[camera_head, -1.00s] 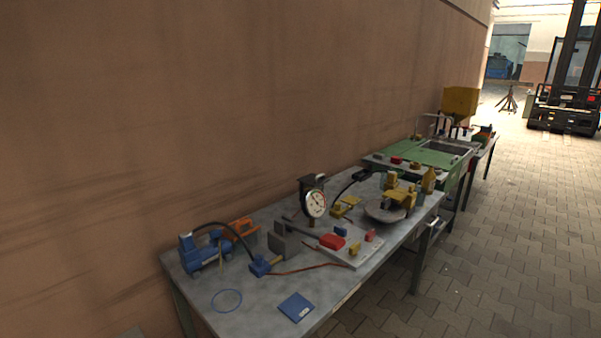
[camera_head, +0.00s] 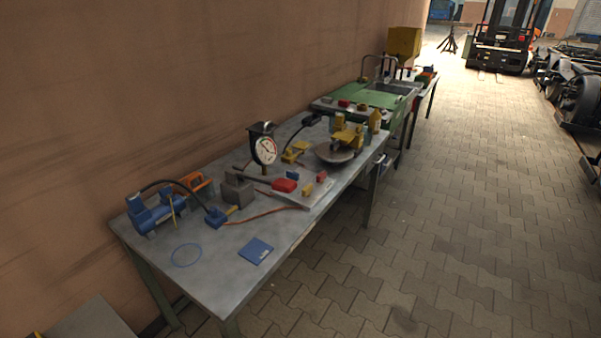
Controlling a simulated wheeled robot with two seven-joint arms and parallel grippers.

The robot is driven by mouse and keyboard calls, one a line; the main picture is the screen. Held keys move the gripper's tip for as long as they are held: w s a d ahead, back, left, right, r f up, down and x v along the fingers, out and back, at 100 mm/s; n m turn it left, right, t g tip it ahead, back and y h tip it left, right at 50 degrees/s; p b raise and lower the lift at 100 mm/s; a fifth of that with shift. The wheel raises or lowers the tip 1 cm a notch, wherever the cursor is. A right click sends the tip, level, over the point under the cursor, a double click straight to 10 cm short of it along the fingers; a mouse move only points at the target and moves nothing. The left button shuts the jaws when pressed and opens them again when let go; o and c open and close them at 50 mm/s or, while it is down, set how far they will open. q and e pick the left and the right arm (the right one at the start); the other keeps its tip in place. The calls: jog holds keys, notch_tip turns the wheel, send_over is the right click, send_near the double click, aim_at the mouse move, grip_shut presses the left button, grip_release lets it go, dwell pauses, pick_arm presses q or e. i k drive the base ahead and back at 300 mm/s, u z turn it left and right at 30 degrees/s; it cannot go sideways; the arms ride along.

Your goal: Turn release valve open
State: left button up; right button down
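A blue pump-like device (camera_head: 150,212) stands at the left end of a grey workbench (camera_head: 222,272), with a dark hose arching to a blue block (camera_head: 215,217). A round white pressure gauge (camera_head: 265,150) stands upright near the middle of the bench. A red part (camera_head: 284,185) lies on a grey plate in front of it. I cannot tell which part is the release valve. Neither of my grippers is in view.
A blue booklet (camera_head: 256,251) and a thin blue ring (camera_head: 187,255) lie at the near end. A yellow device (camera_head: 347,136) is farther back, before a green bench (camera_head: 366,97). A forklift (camera_head: 503,40) stands far off. The paved floor (camera_head: 440,220) on the right is clear.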

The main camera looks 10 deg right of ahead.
aim_at(321, 178)
jog(key=z, duration=0.25)
jog(key=k, duration=0.7)
jog(key=z, duration=0.55)
jog(key=k, duration=0.55)
jog(key=z, duration=1.1)
jog(key=i, duration=1.2)
jog(key=z, duration=0.35)
jog(key=i, duration=0.9)
jog(key=u, duration=1.15)
jog(key=i, duration=0.8)
jog(key=u, duration=0.75)
